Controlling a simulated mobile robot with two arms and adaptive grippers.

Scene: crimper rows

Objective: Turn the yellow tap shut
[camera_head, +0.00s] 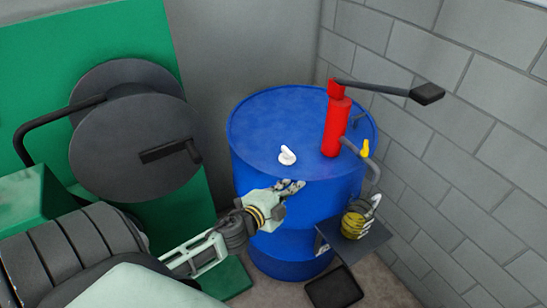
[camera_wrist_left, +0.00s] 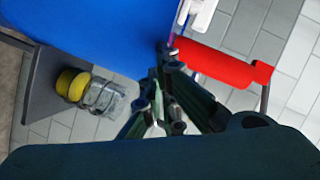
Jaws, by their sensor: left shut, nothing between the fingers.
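The yellow tap (camera_head: 365,148) is a small upright lever on the grey spout (camera_head: 373,168) of a red pump (camera_head: 336,125). The pump stands on the blue drum (camera_head: 265,120). My left gripper (camera_head: 297,187) is shut and empty in front of the drum's near rim, to the left of the tap and below it, apart from it. The wrist view shows its closed fingers (camera_wrist_left: 165,58) near the blue drum (camera_wrist_left: 95,30) and the red pump (camera_wrist_left: 215,62). I cannot make out the yellow tap there. My right gripper is not in view.
A glass jar with yellow bands (camera_head: 354,222) stands on a grey shelf (camera_head: 370,240) below the spout. The pump's dark handle (camera_head: 385,90) reaches right. A white cap (camera_head: 287,155) sits on the drum. A block wall is close on the right; dark reels stand left.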

